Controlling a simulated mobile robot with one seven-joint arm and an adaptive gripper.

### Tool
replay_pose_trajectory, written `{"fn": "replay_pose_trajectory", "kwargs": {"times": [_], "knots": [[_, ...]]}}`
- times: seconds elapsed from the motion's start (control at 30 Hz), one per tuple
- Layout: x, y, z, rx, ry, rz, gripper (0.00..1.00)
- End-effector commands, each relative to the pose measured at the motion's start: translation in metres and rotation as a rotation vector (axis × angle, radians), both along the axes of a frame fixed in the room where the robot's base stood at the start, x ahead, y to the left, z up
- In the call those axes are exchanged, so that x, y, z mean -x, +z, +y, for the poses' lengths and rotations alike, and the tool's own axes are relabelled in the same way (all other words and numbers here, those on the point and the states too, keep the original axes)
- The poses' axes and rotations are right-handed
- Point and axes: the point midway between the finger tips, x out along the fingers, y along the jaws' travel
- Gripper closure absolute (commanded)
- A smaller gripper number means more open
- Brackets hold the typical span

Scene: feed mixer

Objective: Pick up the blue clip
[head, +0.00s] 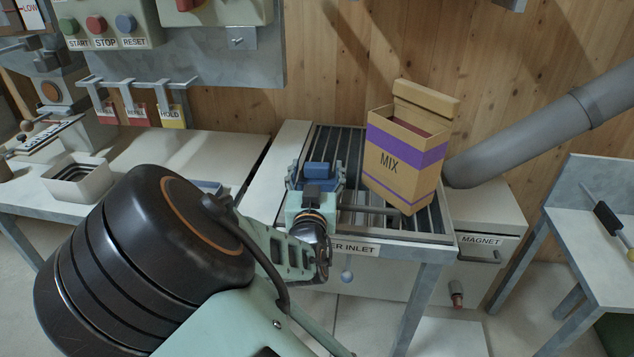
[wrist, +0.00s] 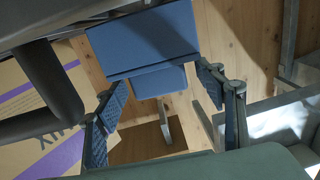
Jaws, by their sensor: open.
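The blue clip (head: 320,170) shows in the head view just beyond my gripper (head: 316,181), over the left part of the inlet grate. In the wrist view the clip's wide blue plate (wrist: 145,40) fills the upper middle, with a smaller blue part below it. My gripper, in the wrist view (wrist: 160,92), is open, with one finger to the left and one to the right of the smaller blue part. Gaps show at both sides, and I see no clear contact. The clip's underside is hidden.
A MIX box (head: 405,150) with a purple band stands tilted on the metal grate (head: 430,220), right of my gripper. A grey pipe (head: 545,130) comes in from the right. A MAGNET drawer (head: 485,250) is below right. A white tray (head: 78,180) sits on the left bench.

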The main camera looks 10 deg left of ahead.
Motion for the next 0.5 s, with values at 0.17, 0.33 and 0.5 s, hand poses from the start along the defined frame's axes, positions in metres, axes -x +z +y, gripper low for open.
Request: {"fn": "replay_pose_trajectory", "kwargs": {"times": [0.17,0.33,0.5], "knots": [[-0.0069,0.0002,0.001,0.001,0.0,0.0,0.36],[-0.0065,0.0003,0.0009,0.001,0.0,0.001,0.4],[-0.0063,0.0003,0.0009,0.0,0.0,0.0,0.58]]}}
